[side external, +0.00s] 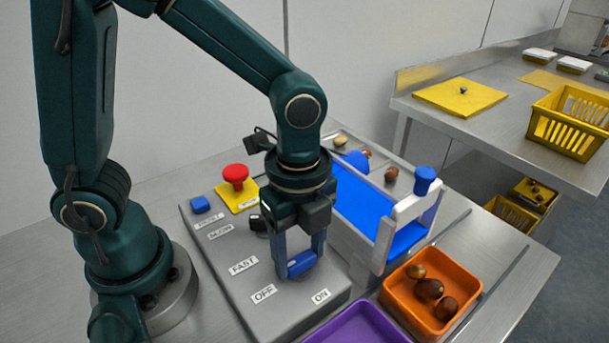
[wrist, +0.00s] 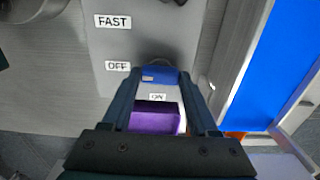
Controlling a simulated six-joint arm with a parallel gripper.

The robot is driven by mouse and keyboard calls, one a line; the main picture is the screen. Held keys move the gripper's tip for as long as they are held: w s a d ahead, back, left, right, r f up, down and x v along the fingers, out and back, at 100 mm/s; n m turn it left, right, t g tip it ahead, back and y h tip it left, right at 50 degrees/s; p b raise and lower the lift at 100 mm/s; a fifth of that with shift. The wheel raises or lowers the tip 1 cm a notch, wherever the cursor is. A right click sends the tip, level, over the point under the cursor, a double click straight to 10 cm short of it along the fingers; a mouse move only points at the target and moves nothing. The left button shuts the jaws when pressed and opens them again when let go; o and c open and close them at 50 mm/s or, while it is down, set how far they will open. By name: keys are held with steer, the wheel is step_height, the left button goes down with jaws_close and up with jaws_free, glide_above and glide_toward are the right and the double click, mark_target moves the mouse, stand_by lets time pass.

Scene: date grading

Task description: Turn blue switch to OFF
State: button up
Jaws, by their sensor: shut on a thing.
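The blue switch (side external: 301,265) is a blue knob on the grey control panel (side external: 222,262), near its front end by the OFF label (side external: 264,292) and ON label (side external: 321,296). My gripper (side external: 299,258) points down and is shut on the switch, one finger on each side. In the wrist view the blue switch (wrist: 160,74) sits between the fingertips, with a small pale mark on its left part. The OFF label (wrist: 117,66) is left of it and the ON label (wrist: 157,97) is just below it. I cannot tell exactly which label it points to.
A red push button (side external: 235,174) on a yellow plate and a blue button (side external: 200,204) are farther back on the panel. A blue conveyor belt (side external: 360,205) with a white frame is right. An orange tray (side external: 402,300) of dates and a purple tray (side external: 355,325) stand in front.

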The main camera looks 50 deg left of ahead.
mark_target(300, 258)
steer(key=o, duration=1.4)
steer(key=shift+r, duration=2.6)
